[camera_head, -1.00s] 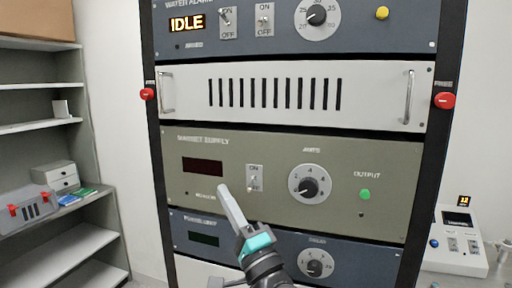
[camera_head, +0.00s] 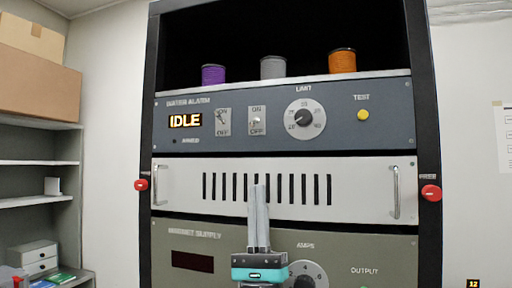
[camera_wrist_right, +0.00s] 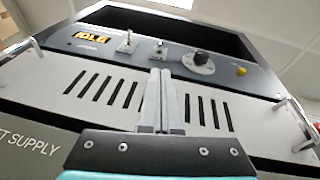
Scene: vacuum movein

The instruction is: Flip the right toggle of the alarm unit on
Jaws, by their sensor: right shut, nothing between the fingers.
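The alarm unit (camera_head: 335,122) is the blue-grey rack panel marked WATER ALARM, its display (camera_head: 185,120) reading IDLE. Its right toggle (camera_head: 257,121) sits between ON and OFF labels; its lever looks short, and I cannot surely tell its position. The left toggle (camera_head: 221,119) has its lever tilted up; both toggles also show in the right wrist view, left (camera_wrist_right: 127,41) and right (camera_wrist_right: 160,48). My right gripper (camera_head: 259,188) is shut and empty, pointing up in front of the white vented panel, below the right toggle and apart from it. My left gripper is out of view.
The limit knob (camera_head: 305,118) and yellow test button (camera_head: 363,115) lie right of the toggles. Spools, including an orange one (camera_head: 342,61), stand above the unit. The vented panel has protruding handles (camera_head: 396,192). Red buttons (camera_head: 431,193) sit on the rack's side posts.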

